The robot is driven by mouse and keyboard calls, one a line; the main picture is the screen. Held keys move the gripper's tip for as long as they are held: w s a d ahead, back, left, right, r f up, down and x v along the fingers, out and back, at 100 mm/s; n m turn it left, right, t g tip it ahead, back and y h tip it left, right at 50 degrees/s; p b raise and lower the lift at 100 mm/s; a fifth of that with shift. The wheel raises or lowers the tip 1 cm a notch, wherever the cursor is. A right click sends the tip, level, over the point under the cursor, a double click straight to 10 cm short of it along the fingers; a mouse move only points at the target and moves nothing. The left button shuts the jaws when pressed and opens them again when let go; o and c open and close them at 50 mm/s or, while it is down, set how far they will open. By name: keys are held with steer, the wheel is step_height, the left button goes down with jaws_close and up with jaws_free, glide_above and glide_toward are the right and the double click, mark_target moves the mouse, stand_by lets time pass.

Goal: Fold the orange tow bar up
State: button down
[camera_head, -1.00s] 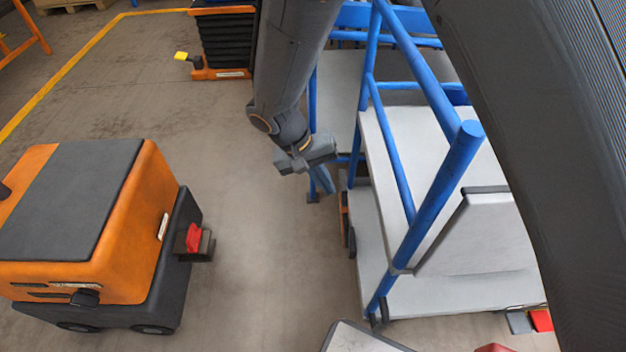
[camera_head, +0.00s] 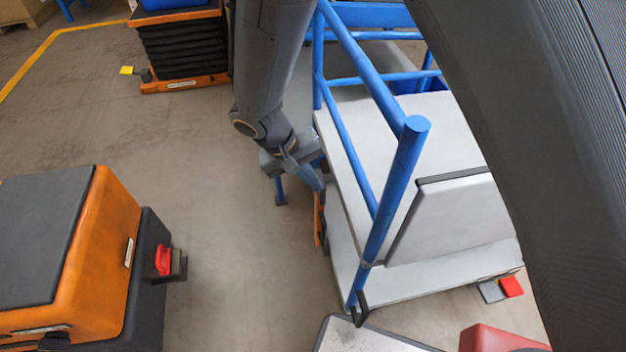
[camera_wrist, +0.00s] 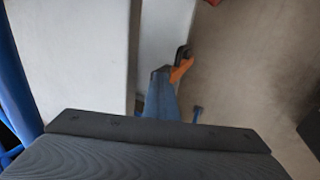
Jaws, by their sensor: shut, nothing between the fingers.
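The orange tow bar (camera_head: 319,216) shows as a narrow orange strip at the left end of the blue-railed cart (camera_head: 345,262), low beside its lower deck. In the wrist view the tow bar (camera_wrist: 180,71) is a short orange piece with a dark end, close to the cart's pale side. My gripper (camera_head: 315,184) is shut and empty, pointing down just above the bar's visible upper part. In the wrist view its blue-grey fingers (camera_wrist: 162,80) overlap the near part of the bar. I cannot tell whether they touch it. The bar's lower end is unclear.
An orange and black vehicle (camera_head: 112,245) with a red hitch piece stands at the left. A black bellows lift (camera_head: 180,52) stands at the back. Floor is clear between vehicle and cart.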

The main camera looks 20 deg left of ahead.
steer(key=shift+d+f, duration=0.2)
steer(key=shift+d, duration=0.15)
steer(key=s+a+f+v, duration=0.1)
steer(key=a+v, duration=0.1)
steer(key=v, duration=1)
steer(key=shift+a+p, duration=0.25)
steer(key=shift+p, duration=0.2)
steer(key=shift+s, duration=0.15)
